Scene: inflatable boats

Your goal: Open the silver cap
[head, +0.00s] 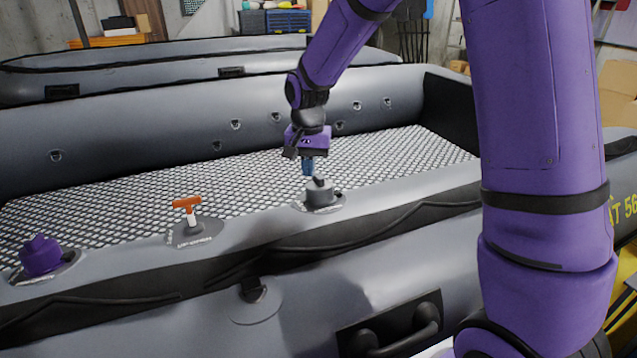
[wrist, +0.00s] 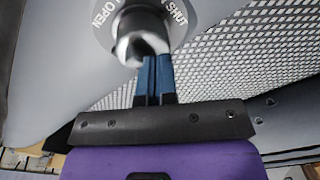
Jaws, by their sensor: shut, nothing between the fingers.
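The silver cap (head: 320,192) sits on the top of the near boat tube, in the middle of the head view. It is a grey round cap with a raised grip on top. In the wrist view, the cap (wrist: 138,44) is at the top, shiny and partly blurred, inside a grey ring lettered OPEN and SHUT. My gripper (head: 308,170) points down just above the cap. Its blue fingers (wrist: 155,62) are closed together with nothing between them, and their tips are right at the edge of the raised grip. I cannot tell whether they touch it.
An orange T-handle (head: 187,206) and a purple cap (head: 41,255) stand on the same tube to the left. The boat's patterned floor (head: 110,195) lies behind. A black carry handle (head: 395,328) is on the tube's near side. Another grey boat (head: 150,58) lies behind.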

